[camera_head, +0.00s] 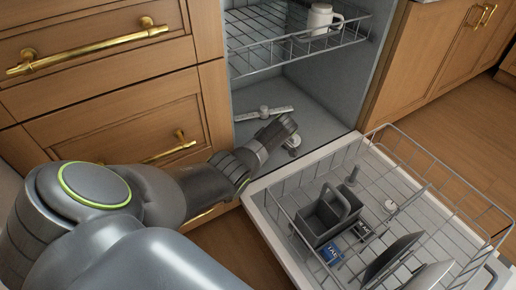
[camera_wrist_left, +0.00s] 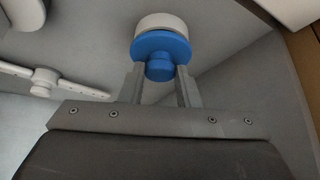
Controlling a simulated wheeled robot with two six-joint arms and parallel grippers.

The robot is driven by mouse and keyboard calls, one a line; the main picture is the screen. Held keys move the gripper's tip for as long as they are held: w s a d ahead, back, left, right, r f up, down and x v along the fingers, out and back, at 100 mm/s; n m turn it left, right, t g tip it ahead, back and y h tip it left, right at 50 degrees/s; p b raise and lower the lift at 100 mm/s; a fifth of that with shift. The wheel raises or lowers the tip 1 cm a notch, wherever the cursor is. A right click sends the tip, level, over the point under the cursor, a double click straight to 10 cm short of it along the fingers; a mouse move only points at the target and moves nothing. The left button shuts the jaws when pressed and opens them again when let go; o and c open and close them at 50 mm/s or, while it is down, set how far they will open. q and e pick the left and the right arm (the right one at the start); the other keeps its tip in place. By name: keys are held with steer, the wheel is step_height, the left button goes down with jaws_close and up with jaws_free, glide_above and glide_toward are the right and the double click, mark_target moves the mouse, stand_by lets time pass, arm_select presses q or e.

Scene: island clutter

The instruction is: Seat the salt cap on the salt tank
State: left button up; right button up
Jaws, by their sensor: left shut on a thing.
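My left gripper (camera_head: 285,128) reaches into the dishwasher tub, low over its floor. In the left wrist view the gripper (camera_wrist_left: 160,88) is shut on the small stem of the blue salt cap (camera_wrist_left: 161,45), with one finger on each side. A round white piece (camera_wrist_left: 160,21) shows directly beyond the blue disc; I cannot tell whether it is the salt tank's neck or part of the cap, or whether they touch. In the head view a small pale round fitting (camera_head: 292,143) shows on the tub floor beside the gripper, possibly the salt tank. No blue of the cap shows there. My right gripper is not in view.
A spray arm (camera_head: 263,113) lies on the tub floor behind the gripper. An upper rack (camera_head: 290,52) holds a white mug (camera_head: 321,18). The pulled-out lower rack (camera_head: 455,215) holds a grey basket (camera_head: 318,222), blue packets (camera_head: 331,254) and dark plates (camera_head: 392,258). Wooden drawers (camera_head: 125,110) stand left.

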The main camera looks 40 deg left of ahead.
arm_select(q)
steer(key=shift+f, duration=0.3)
steer(key=o, duration=1)
steer(key=p+v, duration=0.6)
steer(key=v, duration=0.1)
stand_by(0.5)
stand_by(0.4)
